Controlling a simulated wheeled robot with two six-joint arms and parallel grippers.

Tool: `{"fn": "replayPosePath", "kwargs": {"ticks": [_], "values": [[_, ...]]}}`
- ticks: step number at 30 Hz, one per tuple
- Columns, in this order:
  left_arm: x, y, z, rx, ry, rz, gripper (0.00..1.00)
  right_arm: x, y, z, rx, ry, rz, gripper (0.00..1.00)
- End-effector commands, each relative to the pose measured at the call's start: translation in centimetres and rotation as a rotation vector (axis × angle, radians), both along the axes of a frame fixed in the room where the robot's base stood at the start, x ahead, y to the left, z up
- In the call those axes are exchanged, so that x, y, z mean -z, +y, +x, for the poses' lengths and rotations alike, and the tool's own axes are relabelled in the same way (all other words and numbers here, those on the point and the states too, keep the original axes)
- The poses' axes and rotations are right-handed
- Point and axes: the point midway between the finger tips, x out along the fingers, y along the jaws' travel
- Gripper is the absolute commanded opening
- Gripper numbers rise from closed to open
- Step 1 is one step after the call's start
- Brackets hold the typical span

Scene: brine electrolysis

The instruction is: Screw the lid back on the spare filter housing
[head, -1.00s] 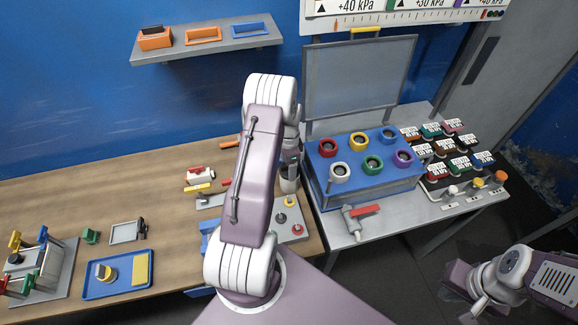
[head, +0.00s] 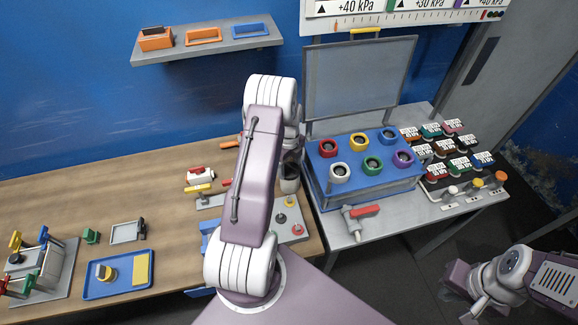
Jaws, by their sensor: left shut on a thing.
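A grey cylinder that looks like the spare filter housing (head: 289,185) stands at the right end of the wooden bench, partly hidden by my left arm. Its dark top shows. My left gripper (head: 291,153) is just above the housing, mostly behind my own arm. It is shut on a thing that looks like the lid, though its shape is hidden. I cannot tell whether it touches the housing. My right gripper (head: 478,306) is low at the right, far from the housing; its fingers are unclear.
A panel with red and dark knobs (head: 298,226) lies in front of the housing. A blue box with coloured rings (head: 360,188) stands on the grey table to the right. A blue tray (head: 118,290) and a rack (head: 52,290) are at the left.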

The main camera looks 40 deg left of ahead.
Motion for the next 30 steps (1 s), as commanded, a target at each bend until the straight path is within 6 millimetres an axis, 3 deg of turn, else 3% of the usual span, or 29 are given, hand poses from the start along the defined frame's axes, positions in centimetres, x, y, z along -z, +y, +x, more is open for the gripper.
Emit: {"fn": "replayPosePath", "kwargs": {"ticks": [7,15,22,23,24,26,30], "values": [[-0.14,0.11,0.18,0.021,-0.005,0.004,0.11,-0.03,0.00,0.00,0.000,0.000,0.000,0.00],[-0.12,0.09,0.29,0.465,-0.005,0.004,0.11,-0.08,0.00,0.00,0.000,0.000,0.000,0.00],[-0.11,0.09,0.30,0.501,-0.005,0.004,0.11,-0.08,0.00,0.00,0.000,0.000,0.000,0.00],[-0.11,0.10,0.30,0.500,-0.005,0.004,0.69,-0.08,0.00,0.00,0.000,0.000,0.000,0.00],[-0.11,0.09,0.29,0.500,-0.005,0.004,0.81,-0.08,0.00,0.00,0.000,0.000,0.000,0.00],[-0.09,0.08,0.27,0.499,-0.004,0.003,0.92,-0.08,0.00,0.00,0.000,0.000,0.000,0.00],[-0.04,0.03,0.21,0.498,-0.003,0.002,0.92,-0.07,0.00,0.00,0.000,0.000,0.000,0.00]]}}
